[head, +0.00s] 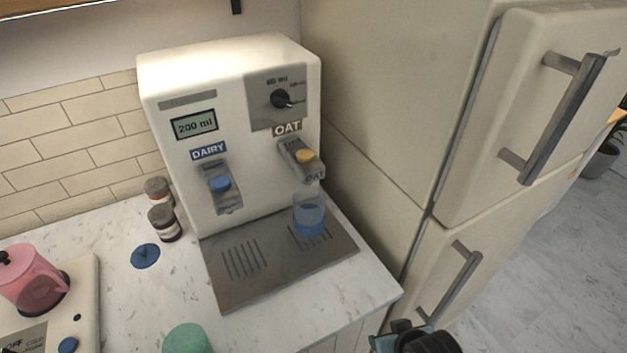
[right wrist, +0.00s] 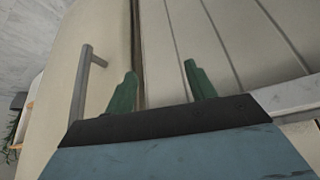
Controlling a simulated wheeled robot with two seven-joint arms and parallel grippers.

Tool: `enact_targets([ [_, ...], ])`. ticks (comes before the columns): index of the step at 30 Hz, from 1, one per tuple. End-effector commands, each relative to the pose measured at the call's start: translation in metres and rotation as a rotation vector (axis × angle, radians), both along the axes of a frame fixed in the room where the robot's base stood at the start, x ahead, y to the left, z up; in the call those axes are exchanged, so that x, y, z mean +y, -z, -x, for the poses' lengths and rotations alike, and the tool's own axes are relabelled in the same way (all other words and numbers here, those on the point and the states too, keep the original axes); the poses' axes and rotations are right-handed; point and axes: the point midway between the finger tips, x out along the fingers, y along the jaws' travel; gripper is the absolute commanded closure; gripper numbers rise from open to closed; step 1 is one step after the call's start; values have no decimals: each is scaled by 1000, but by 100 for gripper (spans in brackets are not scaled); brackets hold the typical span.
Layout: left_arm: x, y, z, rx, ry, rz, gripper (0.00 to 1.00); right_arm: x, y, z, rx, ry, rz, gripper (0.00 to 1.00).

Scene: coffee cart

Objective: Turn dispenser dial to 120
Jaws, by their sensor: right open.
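The cream dispenser (head: 175,85) stands on the counter in the head view. Its black dial (head: 281,98) sits on a grey panel at the upper right of its front, with ml marks around it. The display (head: 194,124) reads 200 ml. My right gripper shows at the bottom edge of the head view, well below and right of the dial. In the right wrist view my right gripper (right wrist: 160,85) is open and empty, with its two green fingers apart. The dial is not in the wrist view. My left gripper is not in view.
A clear cup with blue (head: 309,218) stands on the drip tray (head: 235,290) under the OAT spout. Small jars (head: 164,222), a blue disc (head: 145,256), a pink pitcher (head: 32,280) and a green item (head: 188,340) are left. The fridge (head: 395,110) with bar handles stands close right.

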Motion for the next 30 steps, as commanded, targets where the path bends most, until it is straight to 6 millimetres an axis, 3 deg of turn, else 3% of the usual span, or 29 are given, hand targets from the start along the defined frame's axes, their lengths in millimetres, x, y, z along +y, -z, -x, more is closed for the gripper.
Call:
enact_targets([
  [1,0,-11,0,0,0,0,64,2,-33,-5,-27,5,-9,45],
  [5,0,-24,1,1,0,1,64,8,-95,-17,-94,26,-37,45],
  [8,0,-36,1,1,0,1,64,16,-153,-33,-183,48,-80,45],
  [9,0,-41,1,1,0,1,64,22,-179,-44,-241,62,-109,45],
  [12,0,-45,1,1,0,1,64,41,-233,-78,-401,90,-208,45],
  [15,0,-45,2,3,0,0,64,62,-273,-109,-546,103,-317,45],
  [21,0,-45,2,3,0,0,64,105,-344,-154,-779,72,-542,45],
  [24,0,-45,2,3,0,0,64,121,-370,-165,-852,45,-632,45],
  [30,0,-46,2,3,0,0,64,135,-389,-176,-896,22,-700,45],
])
